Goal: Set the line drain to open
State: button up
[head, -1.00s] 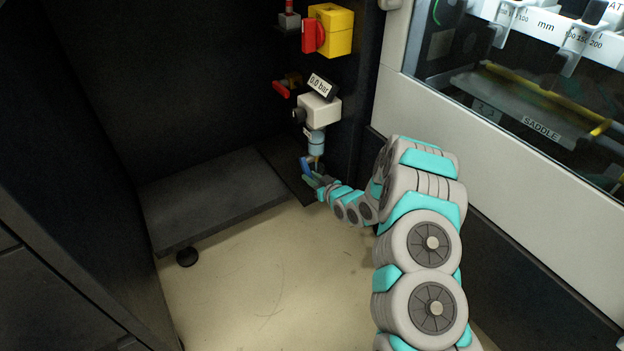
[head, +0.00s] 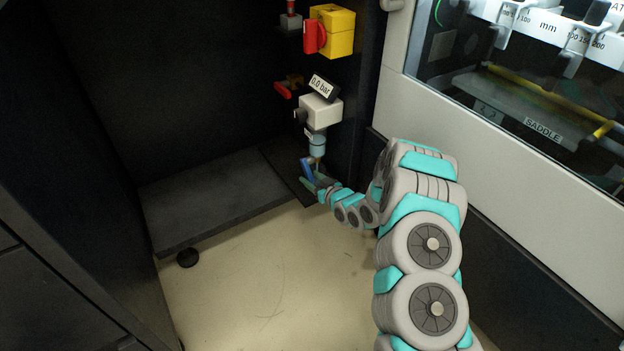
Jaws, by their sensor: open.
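The line drain is a small blue lever (head: 307,168) under the pale blue bowl (head: 317,144) of the air unit. The white regulator body (head: 320,110) above it carries a display (head: 321,86) reading 0.0 bar. My gripper (head: 313,180) is at the lever, low on the dark panel. It is open, with its fingers beside or around the lever; at this size I cannot tell whether they touch it. The lever hangs tilted, and its lower end is partly hidden by the gripper.
A yellow box with a red rotary switch (head: 315,36) and a small red lever (head: 282,90) are above. The machine's windowed white front (head: 480,135) stands to the right. A dark low platform (head: 205,200) lies left, with bare floor (head: 270,270) in front.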

jog(key=v, duration=0.7)
jog(key=shift+s+d, duration=0.2)
jog(key=shift+s, duration=0.15)
